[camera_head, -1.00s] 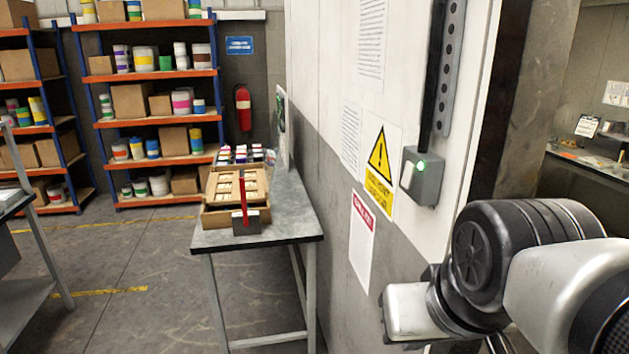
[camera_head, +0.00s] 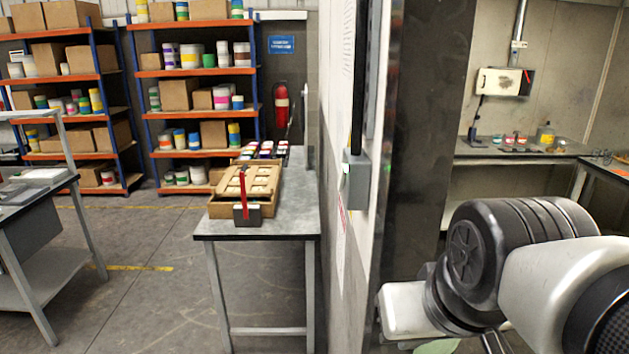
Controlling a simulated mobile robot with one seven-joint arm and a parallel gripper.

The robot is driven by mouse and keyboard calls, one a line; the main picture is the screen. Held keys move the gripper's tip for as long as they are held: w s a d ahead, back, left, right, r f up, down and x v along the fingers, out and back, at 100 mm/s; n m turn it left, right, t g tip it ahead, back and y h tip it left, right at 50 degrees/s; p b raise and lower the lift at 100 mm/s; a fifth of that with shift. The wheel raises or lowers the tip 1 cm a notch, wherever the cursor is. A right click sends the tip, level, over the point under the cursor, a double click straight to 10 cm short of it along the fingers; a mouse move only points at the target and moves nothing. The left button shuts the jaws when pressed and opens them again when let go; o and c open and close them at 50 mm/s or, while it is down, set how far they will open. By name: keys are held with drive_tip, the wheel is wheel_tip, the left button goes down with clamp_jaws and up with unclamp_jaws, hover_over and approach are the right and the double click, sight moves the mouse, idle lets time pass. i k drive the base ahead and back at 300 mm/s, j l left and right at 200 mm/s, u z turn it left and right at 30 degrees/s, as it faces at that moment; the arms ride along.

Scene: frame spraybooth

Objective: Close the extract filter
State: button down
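I cannot make out an extract filter for certain in this view. A pale wall-mounted box (camera_head: 503,82) with a dark red part at its right side hangs on the far wall of the bay at right, below a vertical conduit. I cannot tell what it is. My arm reaches in from the lower right, with a black ribbed joint and white links. Its fingertips do not show.
A wall end with a grey switch box (camera_head: 356,182) stands mid-picture. Right of it, the bay holds a bench (camera_head: 460,150) with bottles and small pots. Left are a metal table (camera_head: 290,222) with a cardboard box, a workbench (camera_head: 40,215), shelving (camera_head: 200,72) and open floor.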

sight(490, 81)
drive_tip(key=l+u, duration=0.2)
drive_tip(key=l, duration=0.35)
drive_tip(key=k+l+u, duration=0.15)
drive_tip(key=l, duration=0.4)
drive_tip(key=l+u, duration=0.45)
drive_tip(key=l, duration=0.65)
drive_tip(key=l+u, duration=0.3)
drive_tip(key=l, duration=0.8)
drive_tip(key=l+u, duration=0.3)
drive_tip(key=l, duration=0.8)
drive_tip(key=l+u, duration=0.25)
drive_tip(key=l, duration=0.3)
drive_tip(key=k+l+u, duration=0.2)
drive_tip(key=l, duration=0.3)
drive_tip(key=l+u, duration=0.3)
drive_tip(key=l, duration=0.25)
drive_tip(key=i+l+u, duration=0.1)
drive_tip(key=l+u, duration=0.2)
drive_tip(key=l, duration=0.8)
drive_tip(key=i+l+u, duration=0.15)
drive_tip(key=l, duration=0.4)
drive_tip(key=l+z, duration=0.2)
drive_tip(key=l, duration=0.9)
